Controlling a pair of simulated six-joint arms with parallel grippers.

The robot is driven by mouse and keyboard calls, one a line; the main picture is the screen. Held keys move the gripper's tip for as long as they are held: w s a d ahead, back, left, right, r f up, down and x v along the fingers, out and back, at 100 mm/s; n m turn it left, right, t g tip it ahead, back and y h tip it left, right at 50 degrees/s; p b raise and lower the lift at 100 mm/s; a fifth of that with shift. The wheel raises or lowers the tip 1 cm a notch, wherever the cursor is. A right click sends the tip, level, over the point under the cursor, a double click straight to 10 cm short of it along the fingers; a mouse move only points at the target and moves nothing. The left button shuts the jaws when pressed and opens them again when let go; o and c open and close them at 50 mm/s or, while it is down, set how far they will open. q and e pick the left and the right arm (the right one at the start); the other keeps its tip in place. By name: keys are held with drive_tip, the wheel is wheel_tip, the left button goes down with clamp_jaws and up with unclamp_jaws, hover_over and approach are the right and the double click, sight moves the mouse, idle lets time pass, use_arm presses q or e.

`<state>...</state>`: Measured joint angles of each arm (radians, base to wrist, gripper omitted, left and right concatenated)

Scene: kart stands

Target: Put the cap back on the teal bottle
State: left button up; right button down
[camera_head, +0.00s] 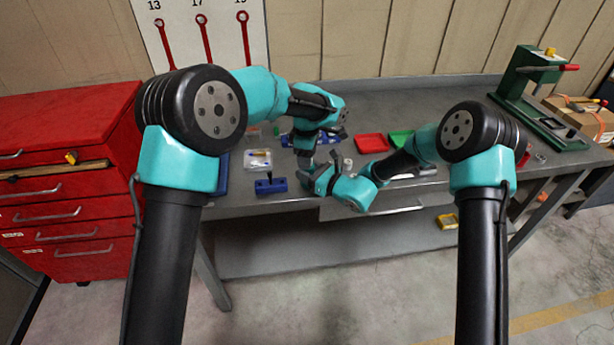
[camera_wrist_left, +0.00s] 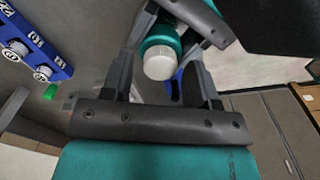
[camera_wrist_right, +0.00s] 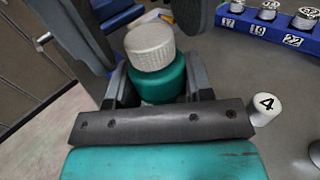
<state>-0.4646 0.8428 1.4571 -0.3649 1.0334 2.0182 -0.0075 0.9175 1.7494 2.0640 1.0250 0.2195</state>
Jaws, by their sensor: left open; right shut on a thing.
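The teal bottle (camera_wrist_right: 160,85) is between the fingers of my right gripper (camera_wrist_right: 158,98), which is shut on it. A white ridged cap (camera_wrist_right: 150,46) sits at the bottle's top; I cannot tell whether it is screwed down. In the left wrist view the cap (camera_wrist_left: 159,63) and the teal bottle (camera_wrist_left: 162,40) lie between the spread fingers of my left gripper (camera_wrist_left: 165,85), which is open. In the head view my left gripper (camera_head: 307,160) and right gripper (camera_head: 322,182) meet above the bench's front part, and they hide the bottle and cap.
The bench also holds a red tray (camera_head: 372,143), a green tray (camera_head: 399,139), a blue block (camera_head: 270,186), a clear box (camera_head: 258,160) and a green press (camera_head: 535,100).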

use_arm(q)
drive_tip(key=shift+f, duration=0.35)
drive_tip(key=shift+c, duration=0.4)
